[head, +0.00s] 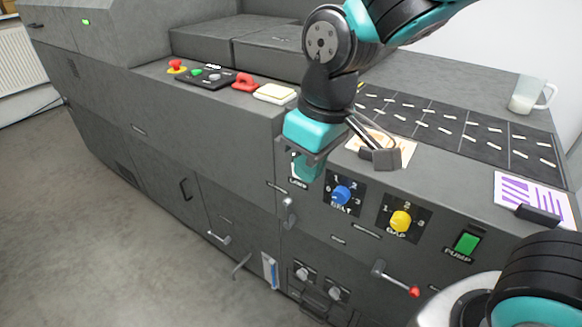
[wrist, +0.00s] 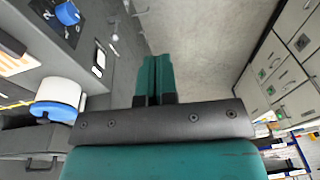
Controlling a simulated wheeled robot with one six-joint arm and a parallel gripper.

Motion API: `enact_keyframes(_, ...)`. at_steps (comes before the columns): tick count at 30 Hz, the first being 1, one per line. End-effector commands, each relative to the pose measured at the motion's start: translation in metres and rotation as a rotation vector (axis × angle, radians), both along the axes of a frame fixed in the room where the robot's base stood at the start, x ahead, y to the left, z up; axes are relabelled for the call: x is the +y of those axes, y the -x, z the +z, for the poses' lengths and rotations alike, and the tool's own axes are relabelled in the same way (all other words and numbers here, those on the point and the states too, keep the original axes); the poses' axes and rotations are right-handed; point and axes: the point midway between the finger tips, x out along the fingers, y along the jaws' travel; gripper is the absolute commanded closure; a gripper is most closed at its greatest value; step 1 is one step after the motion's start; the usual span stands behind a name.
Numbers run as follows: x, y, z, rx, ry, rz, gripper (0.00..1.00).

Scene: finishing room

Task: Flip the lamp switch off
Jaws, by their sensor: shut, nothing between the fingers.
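The lamp switch (wrist: 99,59) shows in the wrist view as a small pale-edged rocker on the grey machine front, left of my fingers. In the head view, my fingers cover most of it, and its label (head: 298,184) shows just below them. I cannot tell which way the rocker is set. My gripper (head: 306,172) is shut and empty, pointing down in front of the panel. In the wrist view, the teal fingertips of my gripper (wrist: 155,62) are side by side, apart from the switch and over the floor.
Right of the label are a blue knob (head: 341,195), a yellow knob (head: 400,221) and a green pump switch (head: 467,243). A grey lever (head: 289,212) sits below the label. A red-tipped handle (head: 413,291) sticks out lower right. A mug (head: 527,96) stands on top. Floor at left is clear.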

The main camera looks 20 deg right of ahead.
Motion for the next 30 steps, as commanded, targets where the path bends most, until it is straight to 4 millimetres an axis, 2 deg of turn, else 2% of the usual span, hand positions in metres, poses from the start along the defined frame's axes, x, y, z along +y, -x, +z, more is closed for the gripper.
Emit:
enact_keyframes(1,0.005,-0.027,-0.012,-0.013,0.063,0.003,1.00)
enact_keyframes(3,0.007,-0.060,-0.026,-0.043,0.151,0.001,1.00)
enact_keyframes(6,0.013,-0.099,-0.047,-0.086,0.270,0.001,1.00)
enact_keyframes(10,0.018,-0.132,-0.069,-0.131,0.393,0.002,1.00)
enact_keyframes(16,0.023,-0.151,-0.084,-0.166,0.485,0.005,1.00)
enact_keyframes(30,0.019,-0.154,-0.091,-0.166,0.495,0.003,1.00)
